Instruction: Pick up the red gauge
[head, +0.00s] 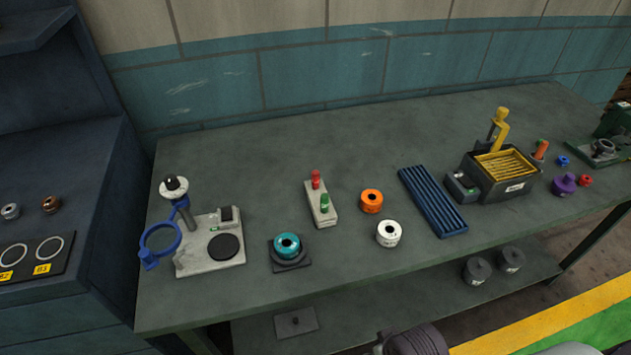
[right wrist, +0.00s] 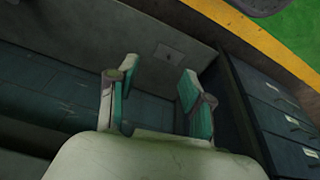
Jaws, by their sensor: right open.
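The red gauge (head: 315,178) stands upright in a pale grey block (head: 322,214) near the middle of the workbench in the head view. A green gauge (head: 324,202) stands in the same block, nearer the front. My right gripper (right wrist: 158,88) shows in the right wrist view, with its two teal-padded fingers spread apart and nothing between them. The red gauge is not in the right wrist view. Neither gripper shows in the head view, so their distance from the block cannot be told.
Right of the block are an orange ring (head: 371,200), a white ring (head: 388,233) and a blue ribbed tray (head: 432,201). A teal ring (head: 287,245) sits on a dark base to its front left. A stand with a blue-rimmed magnifier (head: 160,239) is at left. Bare bench lies behind.

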